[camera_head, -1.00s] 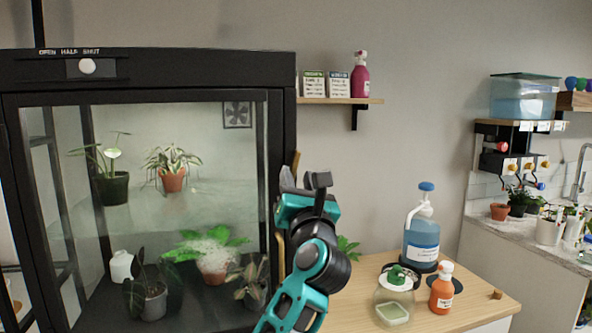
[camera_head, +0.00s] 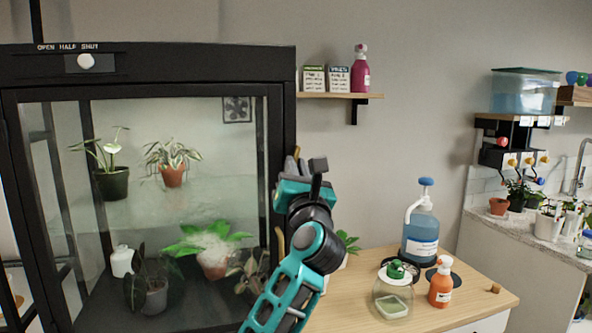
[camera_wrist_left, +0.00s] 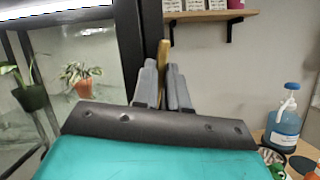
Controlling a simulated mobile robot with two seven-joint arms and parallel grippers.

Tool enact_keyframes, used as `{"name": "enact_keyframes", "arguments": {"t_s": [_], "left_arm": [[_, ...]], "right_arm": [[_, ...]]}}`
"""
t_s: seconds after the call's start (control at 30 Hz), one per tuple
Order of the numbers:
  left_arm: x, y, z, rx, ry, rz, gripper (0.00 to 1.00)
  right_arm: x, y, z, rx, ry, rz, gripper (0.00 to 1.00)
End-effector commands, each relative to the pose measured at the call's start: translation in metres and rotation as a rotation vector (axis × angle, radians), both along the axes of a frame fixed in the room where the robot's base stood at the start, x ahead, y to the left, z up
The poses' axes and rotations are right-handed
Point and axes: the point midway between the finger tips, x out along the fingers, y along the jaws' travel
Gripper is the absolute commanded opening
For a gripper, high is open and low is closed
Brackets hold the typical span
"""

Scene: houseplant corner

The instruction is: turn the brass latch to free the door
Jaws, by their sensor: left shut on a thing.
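The brass latch (camera_wrist_left: 163,57) stands nearly upright at the right edge of the cabinet's black door frame. In the wrist view it rises between the two grey fingers of my left gripper (camera_wrist_left: 163,84), which is shut on it. In the head view only the latch's tip (camera_head: 297,152) shows above my left gripper (camera_head: 292,168); the fingers and wrist hide the rest. The glass door (camera_head: 150,225) appears closed in its frame. A brass-coloured upright bar (camera_head: 280,243) shows partly behind my left arm. My right gripper is out of view.
Potted plants stand inside the cabinet. A white slider knob (camera_head: 85,61) sits on its top panel. A wall shelf (camera_head: 340,95) is right of the latch.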

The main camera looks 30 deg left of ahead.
Motion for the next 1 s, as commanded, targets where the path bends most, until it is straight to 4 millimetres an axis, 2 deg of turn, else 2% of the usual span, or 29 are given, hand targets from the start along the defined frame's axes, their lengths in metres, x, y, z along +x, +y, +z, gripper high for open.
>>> {"name": "enact_keyframes", "arguments": {"t_s": [0.23, 0.5, 0.6, 0.97, 1.0], "left_arm": [[0.000, 0.000, -0.002, -0.012, -0.012, 0.000, 0.00], [0.001, -0.001, -0.006, -0.136, -0.154, 0.000, 0.00], [0.001, -0.001, -0.004, -0.167, -0.192, -0.001, 0.00], [0.001, -0.001, -0.001, -0.183, -0.210, 0.000, 0.00], [0.001, -0.001, -0.001, -0.183, -0.210, 0.000, 0.14]], "right_arm": [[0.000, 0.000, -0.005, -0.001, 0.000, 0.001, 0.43], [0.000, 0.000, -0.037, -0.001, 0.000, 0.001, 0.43], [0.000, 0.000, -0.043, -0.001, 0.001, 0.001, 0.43], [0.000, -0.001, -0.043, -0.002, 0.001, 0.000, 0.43], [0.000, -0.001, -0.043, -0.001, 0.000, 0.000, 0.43]]}}
